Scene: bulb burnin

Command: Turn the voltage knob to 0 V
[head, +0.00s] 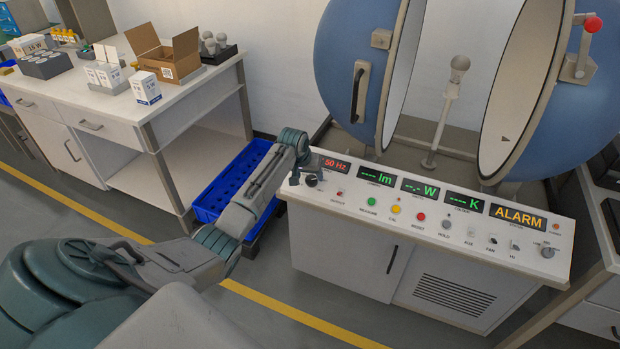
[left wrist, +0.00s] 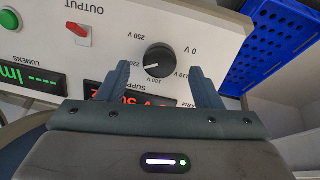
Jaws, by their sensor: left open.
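The black voltage knob (left wrist: 160,60) is on the white panel in the left wrist view, which shows the panel upside down. Its dial is marked from 0 V to 250 V. A white pointer line on it faces the side with the middle numbers, away from the 0 V mark; the exact value is too small to read. My left gripper (left wrist: 160,69) is open, with one finger on each side of the knob; contact is not visible. In the head view the left gripper (head: 307,177) is at the console's left end, partly hiding the knob (head: 312,181).
A red OUTPUT switch (left wrist: 79,30) sits beside the knob. The console (head: 425,225) carries several buttons and lit displays, including an orange ALARM sign (head: 518,217). A large blue open sphere (head: 345,65) stands behind. A blue crate (head: 230,180) is left of the console.

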